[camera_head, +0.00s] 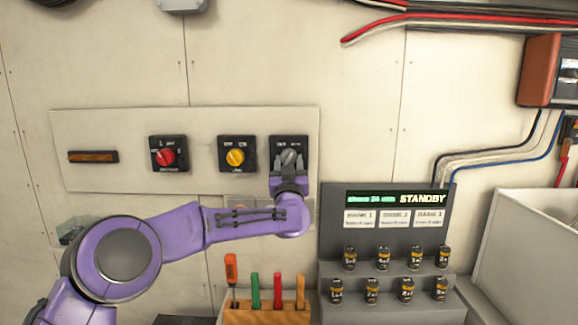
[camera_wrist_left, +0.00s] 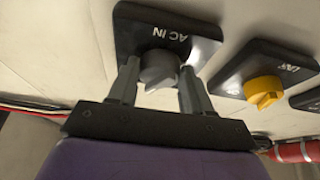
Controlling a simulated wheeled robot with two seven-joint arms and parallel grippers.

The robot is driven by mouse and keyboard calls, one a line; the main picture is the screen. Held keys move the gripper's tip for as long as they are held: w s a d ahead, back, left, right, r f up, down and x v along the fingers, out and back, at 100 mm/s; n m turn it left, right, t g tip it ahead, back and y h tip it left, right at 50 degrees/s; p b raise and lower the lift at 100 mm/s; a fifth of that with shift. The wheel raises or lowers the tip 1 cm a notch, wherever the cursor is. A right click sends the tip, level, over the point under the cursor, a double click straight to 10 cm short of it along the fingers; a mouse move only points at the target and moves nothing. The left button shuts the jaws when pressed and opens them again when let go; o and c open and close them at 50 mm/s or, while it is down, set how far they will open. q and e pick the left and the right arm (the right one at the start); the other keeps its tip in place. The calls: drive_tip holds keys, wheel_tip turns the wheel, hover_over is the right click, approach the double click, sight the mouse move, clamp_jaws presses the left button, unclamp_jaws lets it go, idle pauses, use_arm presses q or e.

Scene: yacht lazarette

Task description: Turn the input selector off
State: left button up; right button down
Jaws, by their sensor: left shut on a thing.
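The input selector is a grey knob (camera_head: 288,157) on a black plate, the rightmost of three on the wall panel. In the left wrist view its plate reads "AC IN" and the grey knob (camera_wrist_left: 158,68) sits between my fingers. My left gripper (camera_head: 288,168) is shut on this knob, with a finger on each side (camera_wrist_left: 157,85). The knob's pointer direction is hard to tell, as the gripper partly covers it. My right gripper is not in view.
A yellow knob (camera_head: 235,157) and a red knob (camera_head: 166,157) sit left on the same panel (camera_head: 200,125). Below are a wooden tool block (camera_head: 265,314) and a grey stand (camera_head: 385,270) with a "STANDBY" display and several small cylinders. Cables run at the upper right.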

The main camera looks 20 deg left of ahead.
use_arm(q)
drive_tip(key=n+y, duration=0.1)
drive_tip(key=n, duration=0.2)
drive_tip(key=shift+d+b, duration=0.15)
drive_tip(key=shift+b, duration=0.15)
drive_tip(key=n+y, duration=0.1)
drive_tip(key=n, duration=0.1)
drive_tip(key=n+g+y, duration=0.1)
drive_tip(key=shift+d+n+g, duration=0.1)
drive_tip(key=shift+n+g, duration=0.2)
drive_tip(key=shift+n, duration=0.1)
drive_tip(key=n+g+y, duration=0.1)
drive_tip(key=n, duration=0.1)
drive_tip(key=n+g, duration=0.1)
drive_tip(key=n, duration=0.2)
drive_tip(key=shift+w+d+r+n+y+p, duration=0.1)
drive_tip(key=shift+d+r+n+y+p, duration=0.1)
drive_tip(key=shift+n+y+p, duration=0.15)
drive_tip(key=shift+n+g+y+p, duration=0.25)
drive_tip(key=shift+n+g+p, duration=0.35)
drive_tip(key=shift+n, duration=0.85)
drive_tip(key=o, duration=1)
drive_tip(key=shift+r, duration=0.1)
drive_tip(key=shift+o, duration=0.2)
